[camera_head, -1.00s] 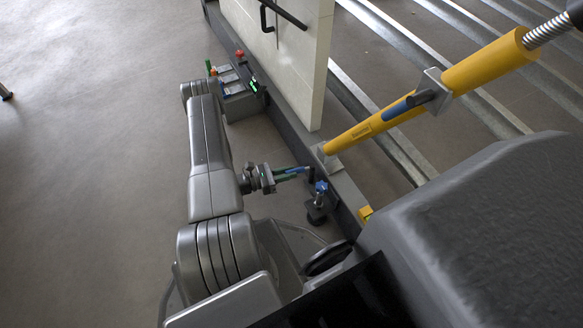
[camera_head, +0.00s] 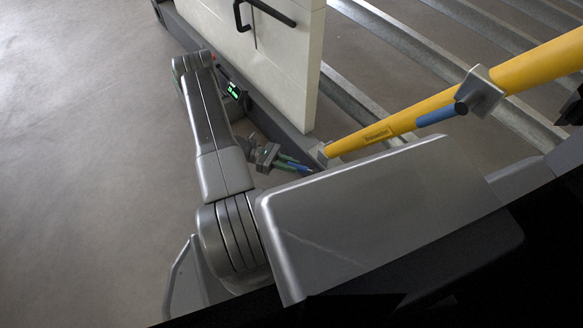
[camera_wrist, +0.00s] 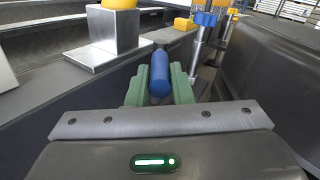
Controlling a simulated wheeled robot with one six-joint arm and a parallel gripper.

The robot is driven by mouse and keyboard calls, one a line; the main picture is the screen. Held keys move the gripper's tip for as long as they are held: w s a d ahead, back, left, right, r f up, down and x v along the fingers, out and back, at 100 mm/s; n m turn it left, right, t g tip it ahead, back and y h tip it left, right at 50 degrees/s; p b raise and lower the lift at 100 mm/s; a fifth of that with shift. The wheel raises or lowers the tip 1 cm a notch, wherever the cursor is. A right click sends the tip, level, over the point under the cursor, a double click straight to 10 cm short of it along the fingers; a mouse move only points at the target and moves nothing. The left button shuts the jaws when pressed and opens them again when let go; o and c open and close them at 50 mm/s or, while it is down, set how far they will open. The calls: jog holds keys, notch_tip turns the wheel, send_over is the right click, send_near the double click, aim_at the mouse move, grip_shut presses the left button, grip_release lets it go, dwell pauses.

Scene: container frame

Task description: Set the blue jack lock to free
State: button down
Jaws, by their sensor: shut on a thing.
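My gripper (camera_head: 288,163) has its green fingers closed on a blue rounded handle (camera_wrist: 160,72). In the wrist view the handle lies between the fingertips, with its end toward the camera. In the head view only a little blue shows at the fingertips. A metal post with a blue collar (camera_wrist: 205,19) stands beyond and to the right in the wrist view, apart from the fingers. It looks like the blue jack. The lock itself and its setting cannot be made out. In the head view my own grey body hides the area just below the gripper.
A yellow strut with a blue sleeve (camera_head: 436,116) slopes down to the frame rail near my gripper. Its metal foot block (camera_wrist: 105,40) stands left of the fingers. A cream panel (camera_head: 273,62) with black handles rises behind. Open floor lies to the left.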

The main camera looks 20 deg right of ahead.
jog(key=shift+w+d+m+g+y, duration=0.3)
jog(key=shift+m+g+y, duration=0.2)
jog(key=shift+m+g, duration=0.1)
jog(key=c, duration=1.3)
grip_release()
jog(key=p+v, duration=0.1)
jog(key=v, duration=1.2)
jog(key=shift+w+a+p, duration=0.2)
jog(key=shift+w+p, duration=0.15)
